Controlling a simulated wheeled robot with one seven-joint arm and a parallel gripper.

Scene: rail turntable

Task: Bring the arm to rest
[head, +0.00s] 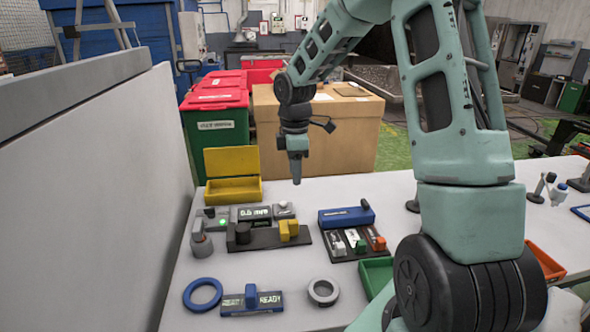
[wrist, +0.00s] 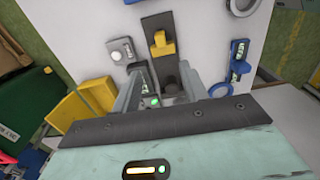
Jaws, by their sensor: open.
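My arm (head: 455,130) is raised and bent over the table, its forearm reaching to the left. My gripper (head: 296,172) hangs pointing down in the air above the back part of the table (head: 300,195). In the wrist view my gripper (wrist: 172,80) shows two fingers set apart, open, with nothing held between them. The black rail fixture (head: 268,240) with a yellow block (head: 289,229) and a dark round knob shows beyond the fingers in the wrist view. The fingers appear clear of it.
A yellow open box (head: 232,190), a display unit (head: 254,212) with a green light, and a blue case (head: 346,217) stand near. A black tray (head: 342,255) holds small parts. A blue ring (head: 202,294) and grey ring (head: 323,291) lie in front. A grey wall (head: 100,180) bounds the left.

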